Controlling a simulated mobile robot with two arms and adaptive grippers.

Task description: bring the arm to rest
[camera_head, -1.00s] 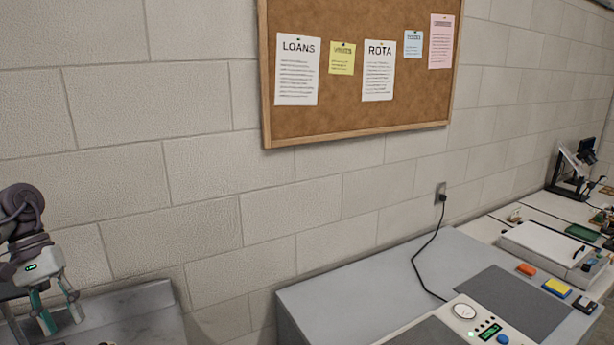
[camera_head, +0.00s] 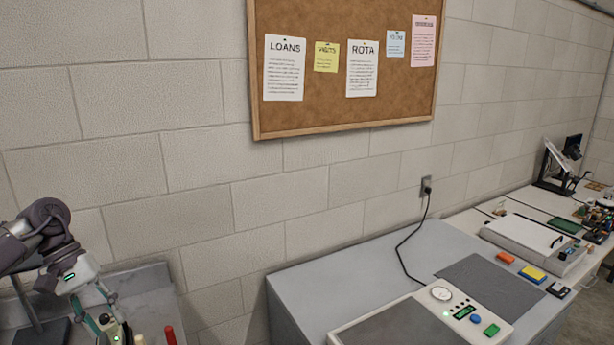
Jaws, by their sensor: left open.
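My left gripper (camera_head: 97,312) is at the lower left of the head view, with its arm coming in from the left edge. Its teal fingers point down and are apart. It hangs in front of a grey surface with a raised back edge (camera_head: 143,283). A small dark and pale object with a green light (camera_head: 113,328) shows by the fingertips; whether the fingers touch it I cannot tell. My right gripper is not in view.
A red upright object (camera_head: 170,335) stands right of the gripper. A grey bench (camera_head: 330,275) carries a device with a green display (camera_head: 465,312) and a plugged-in cable (camera_head: 405,250). Further right lie an orange block (camera_head: 505,257) and a yellow-blue block (camera_head: 533,273). A block wall stands behind.

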